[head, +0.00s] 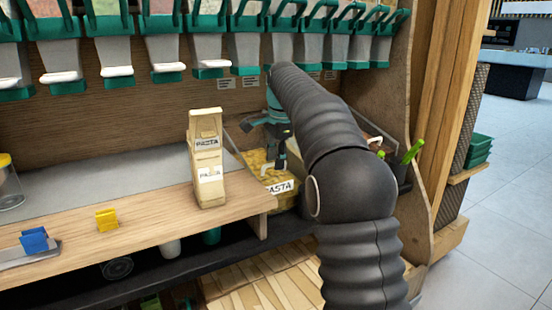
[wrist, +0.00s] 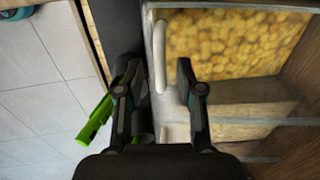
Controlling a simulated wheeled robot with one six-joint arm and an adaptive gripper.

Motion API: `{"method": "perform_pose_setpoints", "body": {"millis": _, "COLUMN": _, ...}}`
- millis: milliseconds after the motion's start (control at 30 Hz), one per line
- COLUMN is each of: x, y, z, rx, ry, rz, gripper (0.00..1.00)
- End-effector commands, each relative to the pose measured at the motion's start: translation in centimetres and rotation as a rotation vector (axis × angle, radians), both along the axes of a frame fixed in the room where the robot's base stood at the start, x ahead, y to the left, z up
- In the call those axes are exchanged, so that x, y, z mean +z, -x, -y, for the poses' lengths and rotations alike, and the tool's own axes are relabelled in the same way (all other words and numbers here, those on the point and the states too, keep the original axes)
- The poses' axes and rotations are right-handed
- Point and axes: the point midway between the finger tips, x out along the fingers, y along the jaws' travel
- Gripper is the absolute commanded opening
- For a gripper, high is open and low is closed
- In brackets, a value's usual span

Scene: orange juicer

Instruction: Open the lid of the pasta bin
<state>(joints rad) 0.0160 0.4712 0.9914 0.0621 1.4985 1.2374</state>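The pasta bin (head: 283,187) stands at the right end of the wooden counter in the head view, with a "PASTA" label on its front. The wrist view shows yellow pasta (wrist: 235,42) inside it, seen from above. A pale curved handle (wrist: 160,55) is at the bin's edge. My gripper (wrist: 158,80) is over this edge with its fingers apart, one on each side of the pale handle part; contact is unclear. In the head view my gripper (head: 278,155) points down just above the bin. My arm hides the bin's right side.
A paper pasta bag (head: 207,160) stands on the counter left of the bin. A row of green-trimmed dispensers (head: 205,48) hangs above. A green-handled tool (head: 413,151) stands in a dark holder at the right, and it also shows in the wrist view (wrist: 95,122).

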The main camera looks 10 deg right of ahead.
Motion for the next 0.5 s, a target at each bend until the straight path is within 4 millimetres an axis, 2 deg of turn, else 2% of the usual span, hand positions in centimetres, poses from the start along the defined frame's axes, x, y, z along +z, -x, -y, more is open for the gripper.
{"method": "perform_pose_setpoints", "body": {"millis": 33, "x": 0.01, "y": 0.00, "z": 0.00, "rx": 0.000, "ry": 0.000, "rz": 0.000, "gripper": 0.37}}
{"method": "perform_pose_setpoints", "body": {"millis": 167, "x": 0.02, "y": 0.00, "z": 0.01, "rx": 0.000, "ry": 0.000, "rz": 0.000, "gripper": 0.05}}
{"method": "perform_pose_setpoints", "body": {"millis": 200, "x": 0.02, "y": 0.00, "z": 0.01, "rx": 0.000, "ry": 0.000, "rz": 0.000, "gripper": 0.00}}
{"method": "perform_pose_setpoints", "body": {"millis": 500, "x": 0.10, "y": -0.06, "z": 0.00, "rx": 0.000, "ry": 0.000, "rz": 0.000, "gripper": 0.00}}
